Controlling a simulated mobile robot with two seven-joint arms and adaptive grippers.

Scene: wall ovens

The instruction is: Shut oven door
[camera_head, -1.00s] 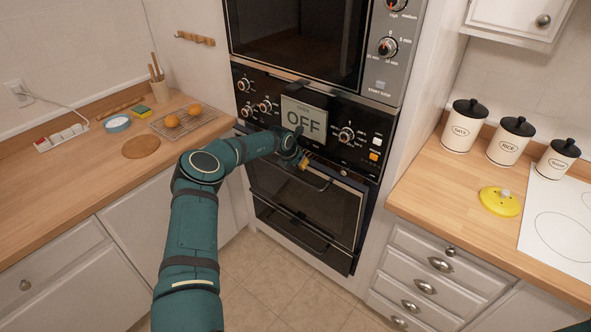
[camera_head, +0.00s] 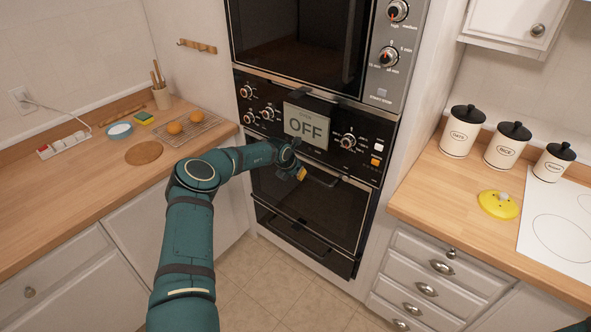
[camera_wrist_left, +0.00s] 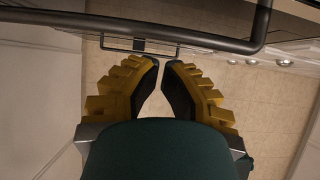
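The black oven door (camera_head: 330,205) sits below the control panel and looks flush with the oven front. Its bar handle (camera_head: 325,179) runs along the top edge, partly hidden by my left gripper. My left gripper (camera_head: 301,174) is in front of the door's upper left part. In the left wrist view, its yellow fingers (camera_wrist_left: 163,64) have a narrow gap between their tips and nothing between them. A dark bar (camera_wrist_left: 150,22) crosses above the fingertips there, apart from them in the picture. I cannot tell whether the gripper touches the door. My right gripper is out of view.
The control panel shows a display (camera_head: 306,122) reading OFF. A lower handle (camera_head: 293,235) is below the door. The left counter (camera_head: 80,185) holds a rack (camera_head: 190,130) with round buns. The floor (camera_head: 280,285) is clear.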

